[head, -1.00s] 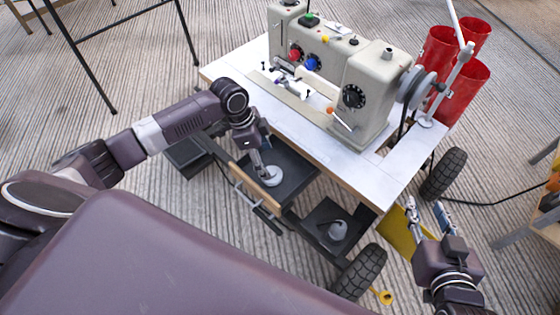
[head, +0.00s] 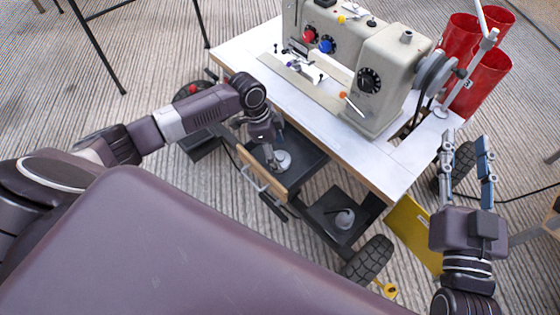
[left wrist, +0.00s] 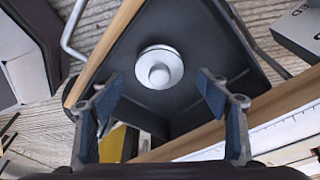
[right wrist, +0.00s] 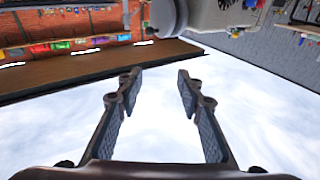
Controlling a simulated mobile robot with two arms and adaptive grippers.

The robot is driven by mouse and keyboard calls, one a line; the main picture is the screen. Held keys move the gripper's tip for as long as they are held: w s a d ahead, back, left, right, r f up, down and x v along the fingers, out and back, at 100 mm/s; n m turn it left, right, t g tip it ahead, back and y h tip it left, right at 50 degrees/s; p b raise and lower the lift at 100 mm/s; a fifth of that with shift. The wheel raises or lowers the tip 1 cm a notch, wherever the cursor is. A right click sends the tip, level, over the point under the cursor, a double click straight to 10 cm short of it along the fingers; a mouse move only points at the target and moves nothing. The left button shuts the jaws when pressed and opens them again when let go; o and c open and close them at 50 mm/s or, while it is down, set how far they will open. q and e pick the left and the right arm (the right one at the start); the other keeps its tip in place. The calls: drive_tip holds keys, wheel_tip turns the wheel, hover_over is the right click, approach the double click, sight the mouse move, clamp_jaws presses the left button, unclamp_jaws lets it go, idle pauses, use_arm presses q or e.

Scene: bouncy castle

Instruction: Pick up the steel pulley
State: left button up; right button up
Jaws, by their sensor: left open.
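The steel pulley (head: 283,160) is a pale round disc with a raised middle, lying in a dark open drawer (head: 304,158) under the sewing table. In the left wrist view the pulley (left wrist: 159,68) lies flat, beyond the fingertips and roughly centred between them. My left gripper (head: 272,158) is over the drawer, close to the pulley; its fingers (left wrist: 159,85) are apart with nothing between them. My right gripper (head: 467,150) is open and empty beside the table's right end; its spread fingers also show in the right wrist view (right wrist: 157,75).
A sewing machine (head: 375,85) stands on the white tabletop (head: 250,50). A lower dark tray (head: 325,208) holds a grey cone-like piece (head: 344,218). Red bins (head: 485,85) stand behind the right end. A black wheel (head: 368,260) and yellow panel (head: 410,228) are near the front.

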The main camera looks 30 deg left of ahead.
use_arm(q)
drive_tip(key=shift+b+x, duration=0.35)
drive_tip(key=shift+x, duration=0.7)
drive_tip(key=shift+f, duration=0.15)
use_arm(e)
drive_tip(key=r+t, duration=0.1)
drive_tip(key=r, duration=0.1)
drive_tip(key=s+r+t, duration=0.1)
drive_tip(key=r+t+y, duration=0.1)
drive_tip(key=r, duration=0.1)
drive_tip(key=shift+s+a+r, duration=0.15)
drive_tip(key=shift+s+r, duration=0.1)
drive_tip(key=shift+r, duration=0.05)
use_arm(q)
drive_tip(key=shift+c, duration=0.3)
drive_tip(key=c, duration=1.3)
drive_tip(key=shift+c, duration=0.2)
drive_tip(key=shift+r, duration=0.2)
use_arm(e)
drive_tip(key=shift+w+f, duration=0.1)
